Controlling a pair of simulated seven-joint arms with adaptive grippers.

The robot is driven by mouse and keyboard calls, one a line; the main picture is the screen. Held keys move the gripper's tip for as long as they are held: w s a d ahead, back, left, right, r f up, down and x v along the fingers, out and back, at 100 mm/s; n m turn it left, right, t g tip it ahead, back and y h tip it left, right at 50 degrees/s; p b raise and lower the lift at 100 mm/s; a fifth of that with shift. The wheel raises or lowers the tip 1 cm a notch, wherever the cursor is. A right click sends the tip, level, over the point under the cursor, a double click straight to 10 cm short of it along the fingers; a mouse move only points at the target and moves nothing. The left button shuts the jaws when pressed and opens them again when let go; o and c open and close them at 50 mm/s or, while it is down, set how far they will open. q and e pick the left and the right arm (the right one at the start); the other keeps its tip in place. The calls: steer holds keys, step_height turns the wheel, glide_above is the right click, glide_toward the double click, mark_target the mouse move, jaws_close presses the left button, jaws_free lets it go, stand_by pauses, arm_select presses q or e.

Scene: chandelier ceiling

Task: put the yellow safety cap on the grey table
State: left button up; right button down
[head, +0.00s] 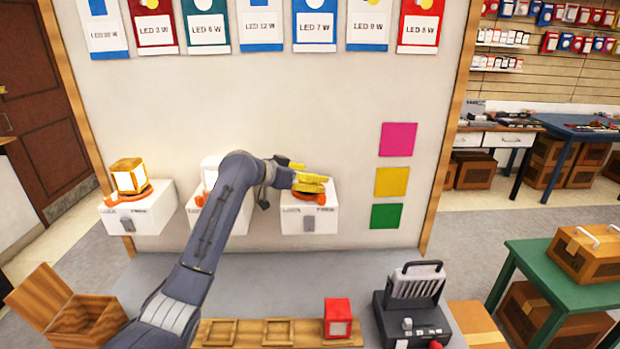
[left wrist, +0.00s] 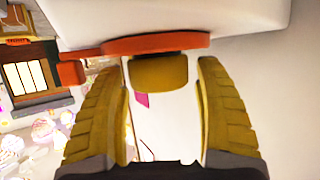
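The yellow safety cap (left wrist: 160,73) sits against an orange plate (left wrist: 155,43) on a white box in the left wrist view. In the head view that is the right white box (head: 310,220), with the orange base (head: 308,196) on top; there the cap is hard to tell from my yellow fingers. My left gripper (head: 312,180) is at this box. In the left wrist view its fingers (left wrist: 163,100) are apart, one on each side of the cap, with narrow gaps showing. The grey table (head: 270,280) lies in front of the boxes. My right gripper is not in view.
A lantern (head: 129,177) stands on the left white box (head: 140,212). My left arm partly hides the middle box (head: 203,215). A wooden tray (head: 225,341), a red-framed cube (head: 338,318), a black device (head: 410,318) and an open wooden box (head: 75,318) line the front. The table's middle is clear.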

arm_select(q)
steer(key=shift+f, duration=0.15)
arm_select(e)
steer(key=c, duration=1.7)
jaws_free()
arm_select(q)
steer(key=v, duration=1.7)
steer(key=shift+a, duration=0.2)
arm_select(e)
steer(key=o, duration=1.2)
